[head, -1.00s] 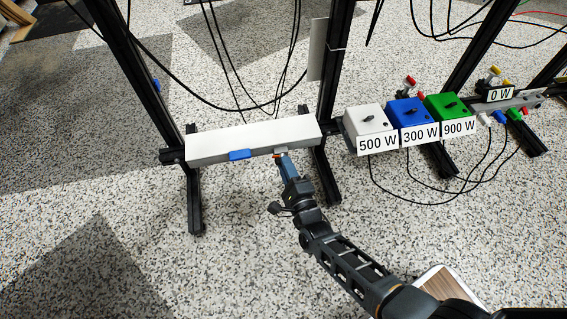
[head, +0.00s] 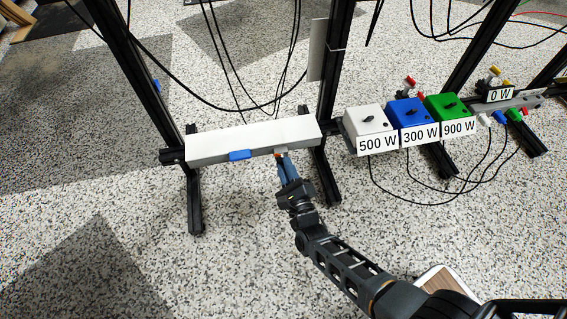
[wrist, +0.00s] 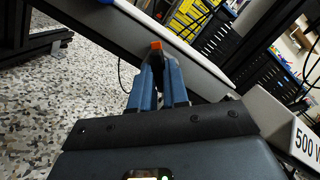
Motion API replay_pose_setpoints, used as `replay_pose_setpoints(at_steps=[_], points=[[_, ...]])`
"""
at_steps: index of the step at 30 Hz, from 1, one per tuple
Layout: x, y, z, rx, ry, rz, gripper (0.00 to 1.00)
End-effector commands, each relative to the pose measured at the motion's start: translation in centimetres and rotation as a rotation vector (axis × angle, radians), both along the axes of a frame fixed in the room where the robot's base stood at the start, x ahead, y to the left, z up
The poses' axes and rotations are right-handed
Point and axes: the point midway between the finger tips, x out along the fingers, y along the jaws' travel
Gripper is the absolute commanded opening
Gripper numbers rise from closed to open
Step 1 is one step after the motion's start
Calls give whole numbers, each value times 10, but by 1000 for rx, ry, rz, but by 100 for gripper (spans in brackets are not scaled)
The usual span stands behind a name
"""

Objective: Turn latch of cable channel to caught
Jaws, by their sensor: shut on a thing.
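The cable channel (head: 225,146) is a long white box fixed between two dark posts. A blue tab (head: 240,155) sits on its front lower edge. The small latch (head: 281,152), grey with an orange part, is on the same edge, right of the tab. The orange part (wrist: 156,45) shows in the wrist view just beyond my fingertips. My gripper (head: 284,158) reaches up to the latch from below and is shut on it. In the wrist view my gripper's blue fingers (wrist: 158,66) converge there. The fingertips hide much of the latch, so its exact angle is unclear.
Right of the channel are a white 500 W box (head: 368,122), a blue 300 W box (head: 407,115) and a green 900 W box (head: 448,108). Black cables hang behind the channel. A post foot (head: 325,190) stands right of my gripper. The speckled floor in front is open.

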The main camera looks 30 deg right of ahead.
Motion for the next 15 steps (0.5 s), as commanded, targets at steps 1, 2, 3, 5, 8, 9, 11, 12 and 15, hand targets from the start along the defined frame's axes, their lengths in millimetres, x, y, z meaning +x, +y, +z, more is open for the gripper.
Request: replay_pose_setpoints(at_steps=[1,2,3,5,8,9,11,12,15], points=[[-1,1,-1,-2,3,2,0],[-1,1,-1,-2,3,2,0],[-1,1,-1,-3,3,2,0],[-1,1,-1,0,1,1,0],[0,1,-1,50,-15,1,0],[0,1,-2,92,-27,2,0],[0,2,-2,166,-51,2,0],[0,2,-2,215,-67,3,0],[0,2,-2,317,-100,1,0]])
